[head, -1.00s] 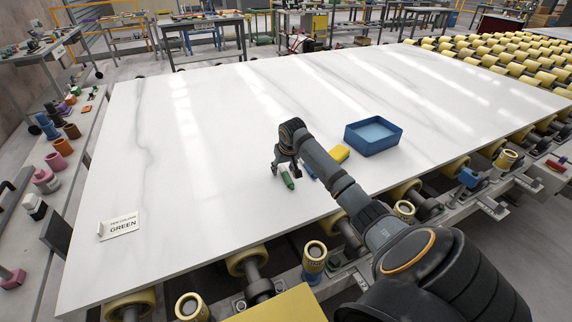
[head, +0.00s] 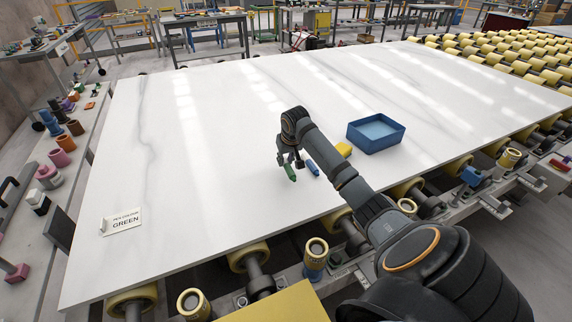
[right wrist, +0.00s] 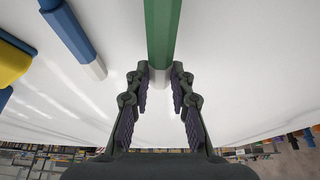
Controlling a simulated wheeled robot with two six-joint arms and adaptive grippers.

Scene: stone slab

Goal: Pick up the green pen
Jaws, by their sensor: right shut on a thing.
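The green pen (head: 291,174) is under my right gripper (head: 289,160) over the white slab in the head view. In the right wrist view the pen (right wrist: 162,32) runs up and out of the picture, and its white end sits between the fingertips of my right gripper (right wrist: 160,75). The gripper is shut on that end. The pen looks wider than the blue pen, so it seems nearer the camera; any gap to the slab is hard to judge. My left gripper is out of view.
A blue pen (head: 312,168) lies on the slab (head: 220,210) just right of the green one. A yellow block (head: 343,149) and an open blue tray (head: 375,150) stand further right. A card reading "PEN COLOUR GREEN" (head: 121,222) stands at left.

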